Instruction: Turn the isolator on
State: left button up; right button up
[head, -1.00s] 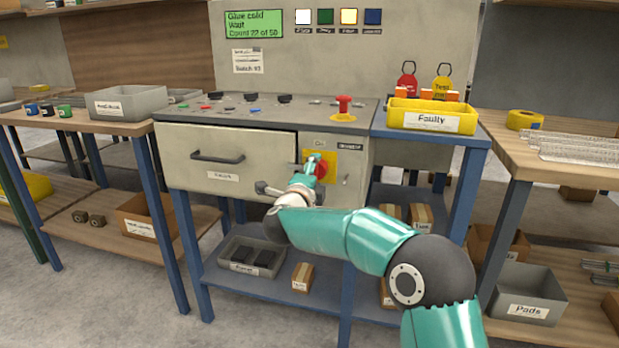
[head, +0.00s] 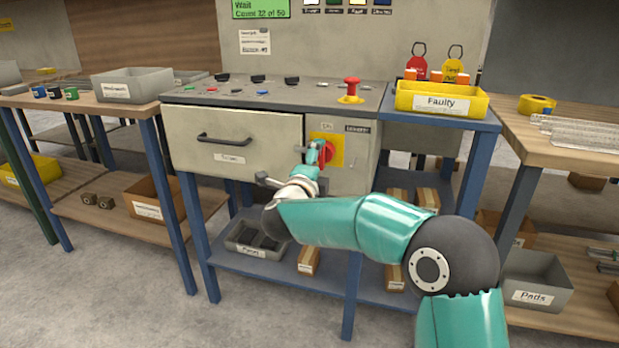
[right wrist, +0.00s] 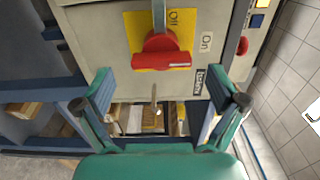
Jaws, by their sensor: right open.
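The isolator is a red rotary handle (head: 327,152) on a yellow plate (head: 338,142) at the front of the grey machine. In the right wrist view the red handle (right wrist: 165,50) has a pale-marked bar lying across the picture. "Off" shows on the plate (right wrist: 140,25) above it, and "On" on the grey panel to its right. My right gripper (head: 290,165) is open in front of the isolator, at its left in the head view. In the right wrist view its spread fingers (right wrist: 162,88) are to the left and right below the handle, with nothing between them. My left gripper is out of view.
A closed drawer (head: 265,147) with a dark handle is left of the isolator. A red button (head: 352,85) stands on the machine top. A yellow "Faulty" bin (head: 445,88) stands on the blue side table. A lower shelf (head: 275,277) holds a tray and boxes.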

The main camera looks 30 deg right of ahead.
jog(key=v, duration=0.8)
